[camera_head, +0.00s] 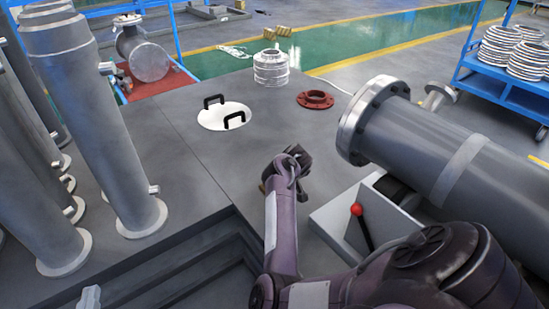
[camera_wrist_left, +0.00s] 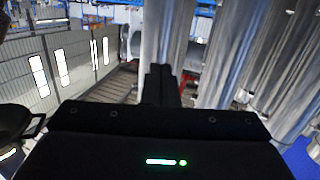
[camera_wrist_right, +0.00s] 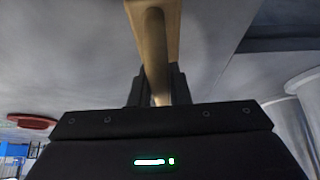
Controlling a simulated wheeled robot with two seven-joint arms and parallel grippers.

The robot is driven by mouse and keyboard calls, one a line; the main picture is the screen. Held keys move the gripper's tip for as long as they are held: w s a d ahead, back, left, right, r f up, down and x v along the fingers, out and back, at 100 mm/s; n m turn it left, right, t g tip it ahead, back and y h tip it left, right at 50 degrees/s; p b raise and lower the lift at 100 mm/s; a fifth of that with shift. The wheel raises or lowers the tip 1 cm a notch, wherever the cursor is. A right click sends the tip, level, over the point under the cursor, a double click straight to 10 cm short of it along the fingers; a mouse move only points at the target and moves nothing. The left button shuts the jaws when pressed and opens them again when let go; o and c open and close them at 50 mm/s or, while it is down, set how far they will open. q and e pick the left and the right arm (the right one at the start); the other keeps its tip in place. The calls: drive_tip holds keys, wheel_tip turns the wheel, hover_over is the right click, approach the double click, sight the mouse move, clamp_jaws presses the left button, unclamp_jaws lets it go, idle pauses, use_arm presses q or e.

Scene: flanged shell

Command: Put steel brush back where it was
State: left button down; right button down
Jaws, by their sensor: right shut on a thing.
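The steel brush (camera_wrist_right: 155,55) shows in the right wrist view as a tan wooden bar, with a wider wooden part at the top edge. My right gripper (camera_wrist_right: 157,88) is shut on its handle, one dark finger on each side. In the head view my right gripper (camera_head: 287,168) is over the grey table, and only a small brown bit of the brush (camera_head: 263,187) shows beside it. The bristles cannot be made out. My left gripper (camera_wrist_left: 160,85) shows in the left wrist view with its fingers together and nothing seen between them, in front of grey pipes.
A white disc with two black handles (camera_head: 225,116), a red flange (camera_head: 315,99) and stacked metal rings (camera_head: 270,68) are on the table (camera_head: 190,165). A large flanged shell (camera_head: 420,140) lies at right. Tall pipes (camera_head: 100,130) stand at left. The table's middle is clear.

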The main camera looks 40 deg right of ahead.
use_arm(q)
drive_tip(key=shift+r, duration=0.25)
use_arm(e)
drive_tip(key=c, duration=1.4)
unclamp_jaws()
drive_tip(key=shift+f, duration=0.1)
use_arm(q)
drive_tip(key=shift+r, duration=0.1)
use_arm(e)
drive_tip(key=shift+o, duration=0.2)
